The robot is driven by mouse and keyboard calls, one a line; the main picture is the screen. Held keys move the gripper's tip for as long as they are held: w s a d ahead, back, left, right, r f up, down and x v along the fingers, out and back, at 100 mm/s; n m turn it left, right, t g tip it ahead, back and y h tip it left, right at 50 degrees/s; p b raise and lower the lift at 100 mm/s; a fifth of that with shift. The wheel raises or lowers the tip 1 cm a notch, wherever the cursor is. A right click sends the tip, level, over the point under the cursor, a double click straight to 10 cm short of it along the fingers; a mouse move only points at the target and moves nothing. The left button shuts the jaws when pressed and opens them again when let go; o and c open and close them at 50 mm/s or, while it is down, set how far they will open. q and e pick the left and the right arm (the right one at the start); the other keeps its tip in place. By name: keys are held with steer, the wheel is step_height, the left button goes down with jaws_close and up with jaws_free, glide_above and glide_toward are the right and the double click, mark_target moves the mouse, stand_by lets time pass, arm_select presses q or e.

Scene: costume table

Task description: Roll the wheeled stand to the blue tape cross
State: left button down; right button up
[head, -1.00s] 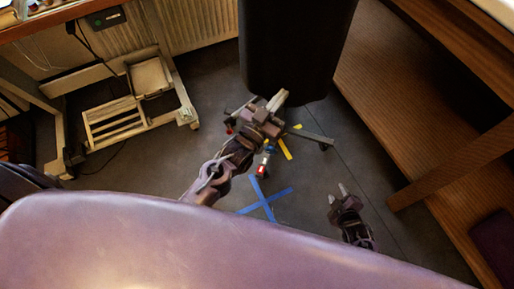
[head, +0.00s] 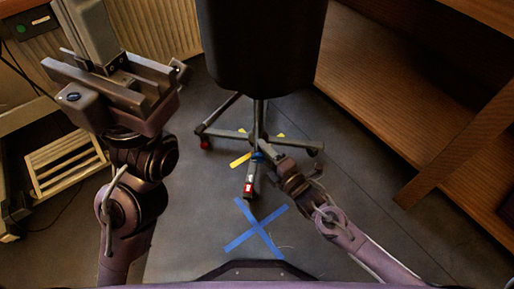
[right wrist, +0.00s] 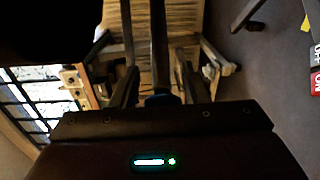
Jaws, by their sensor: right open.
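The wheeled stand (head: 262,45) has a tall black body on a grey pole (head: 259,115) and spread legs with casters. One leg's end carries a red and white label (head: 249,187), reading OFF and ON in the right wrist view (right wrist: 315,75). Its base stands over yellow tape (head: 240,160).
A wooden bench (head: 390,90) stands along the right, with a slanted support (head: 450,150) reaching the floor. A pale slatted frame (head: 65,165) is at the left, below a radiator (head: 155,40).

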steer(key=shift+b+x, duration=0.5)
steer(key=shift+x, duration=1.3)
jaws_close()
